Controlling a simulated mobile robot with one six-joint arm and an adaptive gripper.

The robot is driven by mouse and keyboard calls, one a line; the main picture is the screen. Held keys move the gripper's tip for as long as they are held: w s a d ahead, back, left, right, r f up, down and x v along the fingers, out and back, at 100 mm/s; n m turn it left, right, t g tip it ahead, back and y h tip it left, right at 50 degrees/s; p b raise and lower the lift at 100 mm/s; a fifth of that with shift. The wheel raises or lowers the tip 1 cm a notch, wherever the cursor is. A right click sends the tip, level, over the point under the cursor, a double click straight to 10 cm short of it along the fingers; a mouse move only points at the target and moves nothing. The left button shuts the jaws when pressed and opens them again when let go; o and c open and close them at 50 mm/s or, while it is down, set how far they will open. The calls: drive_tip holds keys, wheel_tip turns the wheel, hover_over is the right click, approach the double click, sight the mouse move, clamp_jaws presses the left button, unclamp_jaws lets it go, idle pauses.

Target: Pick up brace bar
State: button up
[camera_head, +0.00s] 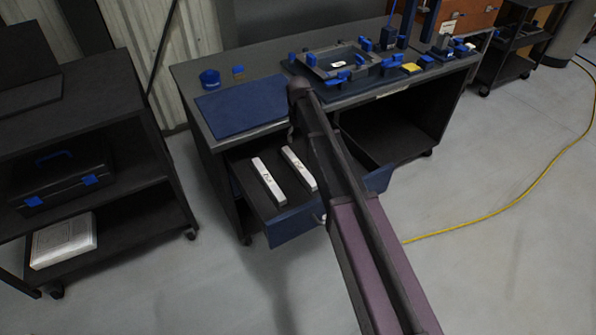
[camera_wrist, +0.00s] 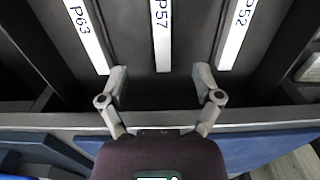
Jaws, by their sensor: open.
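Three white bars lie in an open drawer (camera_head: 290,233) of the workbench. In the wrist view they are a bar marked P63 (camera_wrist: 88,38), a bar marked P57 (camera_wrist: 162,50) and a bar marked P52 (camera_wrist: 234,40). I cannot tell by name which is the brace bar. My gripper (camera_wrist: 160,80) is open and empty, its fingers on either side of the near end of the P57 bar, apart from it. In the head view two bars show, a left one (camera_head: 268,182) and a right one (camera_head: 298,168); my arm hides the third and the gripper.
The workbench top holds a blue mat (camera_head: 242,105), a blue cup (camera_head: 210,79) and a fixture tray with blue clamps (camera_head: 338,62). A dark shelf cart (camera_head: 80,130) with a toolcase (camera_head: 68,182) stands left. A yellow cable (camera_head: 510,205) crosses the open floor at right.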

drive_tip(key=shift+f, duration=0.15)
drive_tip(key=b, duration=0.9)
hover_over(298, 164)
wheel_tip(298, 164, down, 8)
drive_tip(key=shift+d+f, duration=0.1)
drive_tip(key=shift+f, duration=0.05)
idle(0.5)
drive_tip(key=shift+f+b, duration=2.4)
drive_tip(key=shift+f, duration=0.2)
clamp_jaws()
